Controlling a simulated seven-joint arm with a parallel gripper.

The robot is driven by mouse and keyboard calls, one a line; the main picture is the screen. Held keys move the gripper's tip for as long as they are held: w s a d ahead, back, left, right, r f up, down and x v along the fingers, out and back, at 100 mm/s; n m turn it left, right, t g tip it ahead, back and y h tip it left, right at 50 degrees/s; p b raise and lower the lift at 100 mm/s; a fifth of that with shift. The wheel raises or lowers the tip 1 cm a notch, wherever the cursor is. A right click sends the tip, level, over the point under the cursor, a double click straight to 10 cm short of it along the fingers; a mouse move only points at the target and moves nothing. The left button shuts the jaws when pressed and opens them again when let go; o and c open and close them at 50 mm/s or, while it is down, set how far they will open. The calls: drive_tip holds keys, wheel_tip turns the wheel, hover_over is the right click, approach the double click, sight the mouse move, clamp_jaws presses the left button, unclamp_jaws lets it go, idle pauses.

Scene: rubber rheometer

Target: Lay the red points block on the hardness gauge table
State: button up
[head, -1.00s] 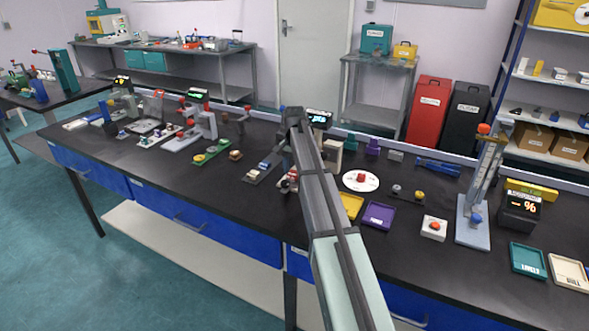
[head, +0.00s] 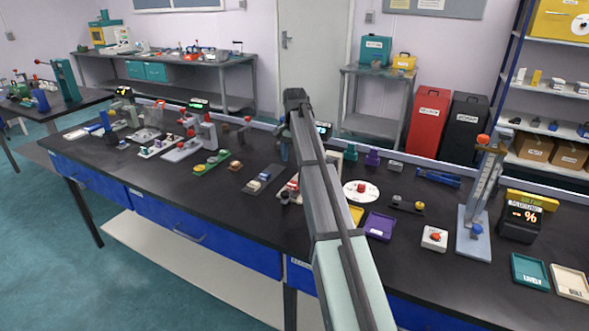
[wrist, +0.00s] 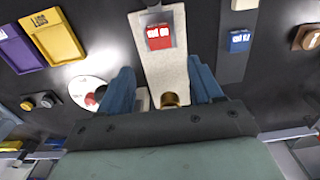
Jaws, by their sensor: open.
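In the wrist view a red block (wrist: 159,37) with white markings lies on a grey patch of a long beige plate (wrist: 165,68), which looks like the base of a bench gauge. I cannot tell for certain that this is the hardness gauge table. My gripper (wrist: 165,88) is open, its blue fingers spread on either side of the plate, with nothing between them but a brass cylinder seen below. The red block is ahead of the fingertips, apart from them. In the head view my arm hides the gripper and most of this gauge.
A blue block (wrist: 239,41) lies on a dark strip to the right. To the left are a white disc (wrist: 84,88) with a red piece, a yellow tray (wrist: 55,38) and a purple tray (wrist: 14,50). A tall gauge (head: 478,205) stands farther right on the bench.

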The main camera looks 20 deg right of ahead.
drive_tip(key=shift+r, duration=1.45)
